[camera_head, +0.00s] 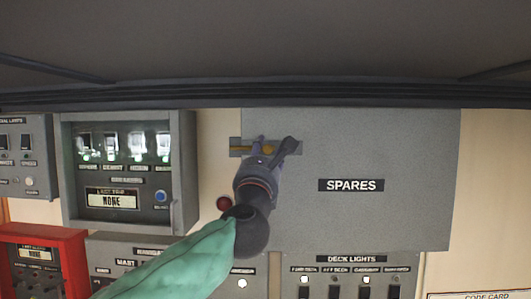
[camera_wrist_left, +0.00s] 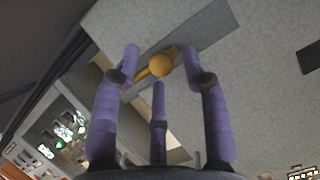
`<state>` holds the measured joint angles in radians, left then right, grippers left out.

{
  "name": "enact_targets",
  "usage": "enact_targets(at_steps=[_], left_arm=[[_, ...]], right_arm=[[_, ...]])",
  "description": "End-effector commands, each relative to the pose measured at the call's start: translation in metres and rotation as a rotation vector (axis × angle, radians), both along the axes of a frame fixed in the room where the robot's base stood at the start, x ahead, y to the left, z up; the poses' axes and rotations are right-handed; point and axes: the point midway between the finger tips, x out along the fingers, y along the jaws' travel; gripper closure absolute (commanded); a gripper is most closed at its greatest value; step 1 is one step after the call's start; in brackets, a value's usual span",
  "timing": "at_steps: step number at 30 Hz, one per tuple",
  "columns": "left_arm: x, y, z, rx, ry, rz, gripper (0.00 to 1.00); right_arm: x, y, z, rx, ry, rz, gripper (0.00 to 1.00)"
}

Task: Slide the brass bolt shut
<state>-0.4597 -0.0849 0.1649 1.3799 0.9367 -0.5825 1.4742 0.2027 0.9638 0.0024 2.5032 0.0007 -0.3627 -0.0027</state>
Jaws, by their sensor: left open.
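The brass bolt (camera_head: 241,150) sits on a darker grey backing plate (camera_head: 235,141) at the upper left of the grey SPARES locker door (camera_head: 400,180). Its round knob (camera_wrist_left: 160,65) shows in the left wrist view, with part of the brass rod beside it. My left gripper (camera_head: 272,147) is in front of the bolt and hides part of it in the head view. In the left wrist view its purple fingers are open, with the knob between and beyond the fingertips. I cannot tell whether any finger touches it. My right gripper is not in view.
A lit switch box (camera_head: 128,170) with a projecting frame is left of the door. A red box (camera_head: 40,250) is at the lower left. The DECK LIGHTS panel (camera_head: 350,270) lies below the door. A dark overhead ledge (camera_head: 300,95) runs above.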

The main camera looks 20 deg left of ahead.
Motion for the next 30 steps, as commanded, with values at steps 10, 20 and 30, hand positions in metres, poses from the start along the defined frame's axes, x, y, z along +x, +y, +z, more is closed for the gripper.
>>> enact_targets(at_steps=[10,20,30], left_arm=[[-0.053,-0.010,-0.020,-0.001,-0.003,-0.002,0.55],[-0.094,-0.018,-0.037,0.000,-0.003,0.000,0.55],[-0.100,-0.019,-0.040,0.000,-0.003,0.002,0.55]], right_arm=[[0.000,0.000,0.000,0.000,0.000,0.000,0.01],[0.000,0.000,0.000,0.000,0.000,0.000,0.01],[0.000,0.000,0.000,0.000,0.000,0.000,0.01]])
